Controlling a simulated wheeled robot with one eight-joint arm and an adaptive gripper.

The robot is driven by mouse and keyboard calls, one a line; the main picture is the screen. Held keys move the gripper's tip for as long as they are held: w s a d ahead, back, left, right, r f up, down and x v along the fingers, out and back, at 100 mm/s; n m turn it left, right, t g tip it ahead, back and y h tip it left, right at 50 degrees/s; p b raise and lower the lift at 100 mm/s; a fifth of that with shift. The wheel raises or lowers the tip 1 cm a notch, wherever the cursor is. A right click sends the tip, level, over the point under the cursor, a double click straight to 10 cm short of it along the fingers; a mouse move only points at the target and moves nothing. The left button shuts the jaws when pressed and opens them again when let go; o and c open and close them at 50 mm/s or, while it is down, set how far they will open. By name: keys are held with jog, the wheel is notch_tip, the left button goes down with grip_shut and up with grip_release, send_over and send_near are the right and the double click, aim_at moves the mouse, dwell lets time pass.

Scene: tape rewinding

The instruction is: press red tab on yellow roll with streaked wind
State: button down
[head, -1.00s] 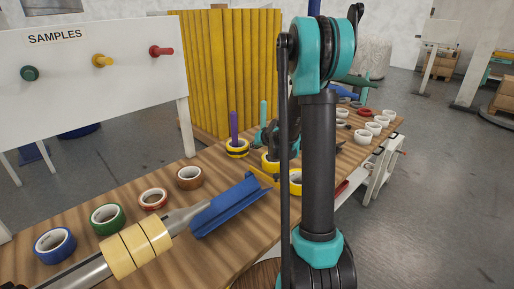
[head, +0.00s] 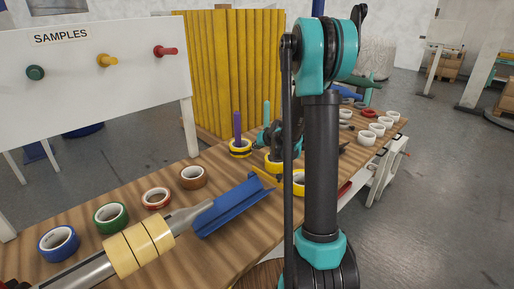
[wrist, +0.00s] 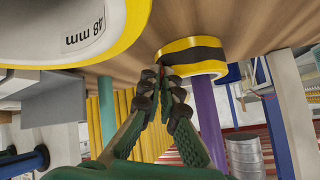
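The yellow roll with a dark streaked wind (head: 240,148) stands around a purple peg (head: 238,126) on the wooden table. In the wrist view, which looks upside down, the streaked roll (wrist: 197,66) is just beyond my fingertips, with the purple peg (wrist: 207,115). A small reddish spot, possibly the red tab (wrist: 159,62), shows at its left edge, partly hidden by the fingertips. My gripper (wrist: 162,80) has its fingertips together, with nothing seen between them. I cannot tell whether they touch the roll.
A large yellow roll marked 48 mm (wrist: 75,35) is close to the wrist camera. A third yellow roll (head: 299,187) is partly behind my arm. A blue trough (head: 235,207), a brown roll (head: 193,177) and other rolls lie nearer. A yellow panel (head: 228,70) stands behind.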

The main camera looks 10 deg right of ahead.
aim_at(248, 147)
jog(key=shift+w+a, duration=0.25)
jog(key=shift+a, duration=0.5)
jog(key=shift+w+a, duration=0.25)
jog(key=shift+a, duration=0.45)
dwell(0.8)
jog(key=c, duration=2.2)
grip_release()
jog(key=o, duration=0.6)
jog(key=shift+c, duration=0.2)
jog(key=shift+s, duration=0.1)
jog(key=v, duration=1.1)
jog(key=shift+s+r, duration=0.3)
